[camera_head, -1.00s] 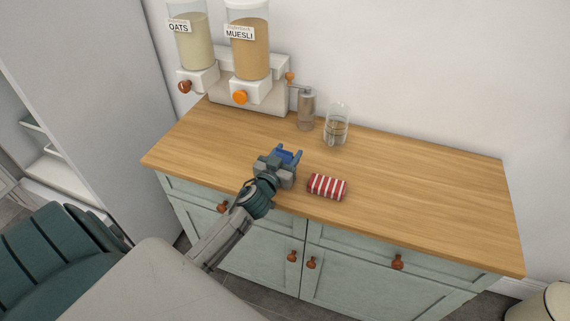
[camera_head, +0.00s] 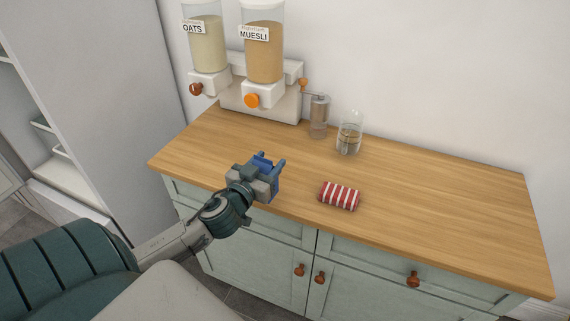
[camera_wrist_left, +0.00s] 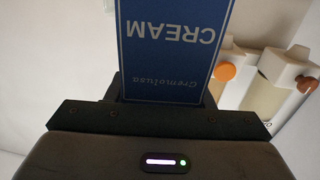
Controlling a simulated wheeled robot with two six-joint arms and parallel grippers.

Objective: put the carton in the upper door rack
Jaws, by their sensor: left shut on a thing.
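My left gripper (camera_head: 268,173) is shut on a blue carton (camera_head: 263,162) above the front left part of the wooden counter. In the left wrist view the carton (camera_wrist_left: 170,50) fills the top middle between the fingers. Its dark blue face reads CREAM, upside down in that picture. In the head view most of the carton is hidden by the gripper. I cannot make out the upper door rack for certain. Pale shelves (camera_head: 62,178) show in an opening at the far left, beside a tall grey panel. My right gripper is not in view.
The wooden counter (camera_head: 440,220) holds a red-and-white striped packet (camera_head: 339,196), a glass jar (camera_head: 349,134), a grey grinder (camera_head: 319,117) and the oats (camera_head: 208,45) and muesli (camera_head: 264,52) dispensers. The tall grey panel (camera_head: 110,85) stands left of the counter. The counter's right part is clear.

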